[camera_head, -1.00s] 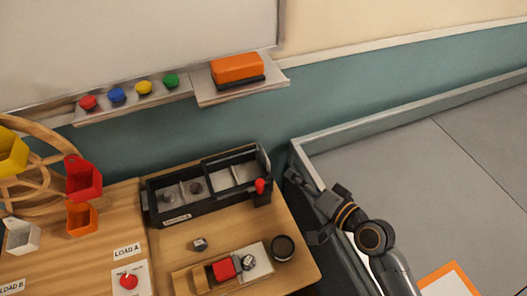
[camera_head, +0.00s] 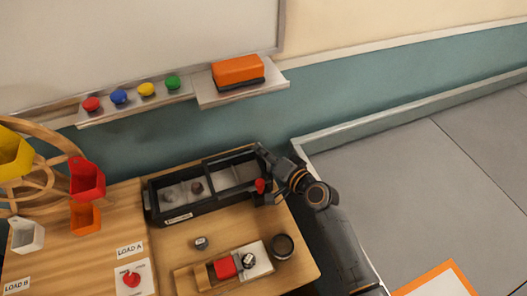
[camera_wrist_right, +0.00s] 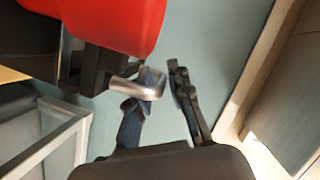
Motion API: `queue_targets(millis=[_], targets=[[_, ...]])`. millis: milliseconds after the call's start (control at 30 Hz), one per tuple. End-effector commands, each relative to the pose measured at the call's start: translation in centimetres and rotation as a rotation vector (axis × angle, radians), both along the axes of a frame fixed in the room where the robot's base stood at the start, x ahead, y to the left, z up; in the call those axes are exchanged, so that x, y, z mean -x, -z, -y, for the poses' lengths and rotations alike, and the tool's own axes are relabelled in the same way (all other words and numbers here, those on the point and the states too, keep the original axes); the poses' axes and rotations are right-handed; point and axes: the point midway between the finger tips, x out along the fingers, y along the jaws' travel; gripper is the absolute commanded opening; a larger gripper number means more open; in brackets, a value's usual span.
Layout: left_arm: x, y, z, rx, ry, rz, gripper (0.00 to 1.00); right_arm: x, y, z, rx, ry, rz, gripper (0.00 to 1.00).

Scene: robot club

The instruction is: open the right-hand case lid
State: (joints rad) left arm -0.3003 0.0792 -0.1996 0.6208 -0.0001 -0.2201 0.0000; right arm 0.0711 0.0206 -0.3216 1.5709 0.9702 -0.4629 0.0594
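The black case (camera_head: 185,213) stands at the back of the wooden table, with a left and a right section. The right section (camera_head: 232,174) shows a pale grey inside or pane; I cannot tell how its lid stands. A red part (camera_head: 260,186) sits at the case's right front corner, and a large red part (camera_wrist_right: 110,20) fills the upper left of the wrist view. My right gripper (camera_head: 261,172) is at the case's right end. In the wrist view its fingers (camera_wrist_right: 163,80) are apart, with a silver rod end (camera_wrist_right: 140,90) by the left finger. Contact is unclear. My left gripper is out of view.
In front of the case are a small dark-and-grey piece (camera_head: 201,243), a wooden tray (camera_head: 190,278) with a red block (camera_head: 225,267), and a dark round cup (camera_head: 282,246). A red knob (camera_head: 131,279) is at front left. Open floor lies right.

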Motion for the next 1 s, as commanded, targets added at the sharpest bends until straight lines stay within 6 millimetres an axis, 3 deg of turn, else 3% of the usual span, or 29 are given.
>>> queue_targets(millis=[200, 333, 633, 900, 1000], targets=[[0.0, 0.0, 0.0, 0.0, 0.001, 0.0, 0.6, 0.0, 0.0, 0.0, 0.0, 0.0, 0.0, 0.2], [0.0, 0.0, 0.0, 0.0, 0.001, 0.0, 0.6, 0.0, 0.0, 0.0, 0.0, 0.0, 0.0, 0.0], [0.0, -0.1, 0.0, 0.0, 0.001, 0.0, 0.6, 0.1, 0.0, -0.1, -0.001, 0.0, -0.002, 0.0], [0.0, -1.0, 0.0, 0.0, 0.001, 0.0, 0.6, 1.4, 0.0, -3.3, -0.003, -0.001, -0.005, 0.0], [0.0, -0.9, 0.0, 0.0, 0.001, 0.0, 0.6, 1.5, 0.1, -3.5, -0.001, 0.001, -0.004, 0.0]])
